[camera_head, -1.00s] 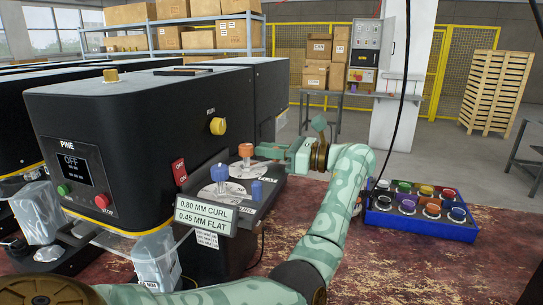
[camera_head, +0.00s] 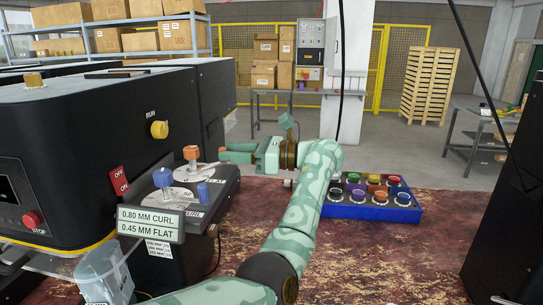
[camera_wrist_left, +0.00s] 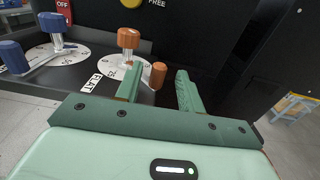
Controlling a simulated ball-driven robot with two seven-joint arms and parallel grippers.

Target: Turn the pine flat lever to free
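On the dark control plate, an upright orange knob (camera_head: 191,153) stands on a white dial. In the left wrist view, the upright orange knob (camera_wrist_left: 128,38) has the label FLAT (camera_wrist_left: 92,81) beside its dial. A lower orange knob (camera_wrist_left: 158,75) shows there between the fingertips of my left gripper (camera_wrist_left: 158,82). I cannot tell whether they touch it. The left gripper (camera_head: 222,153) is open, right of the upright orange knob. Blue knobs (camera_head: 163,177) (camera_head: 204,193) belong to the neighbouring dial. A yellow knob (camera_head: 159,129) on the machine has RUN above it; FREE shows near it in the wrist view. My right gripper is out of view.
A sign (camera_head: 150,223) reads 0.80 MM CURL and 0.45 MM FLAT, in front of the dials. A clear bin (camera_head: 103,273) hangs below it. A blue tray (camera_head: 372,212) of coloured knobs stands on the worn red top (camera_head: 400,255). A dark cabinet (camera_head: 505,220) is at right.

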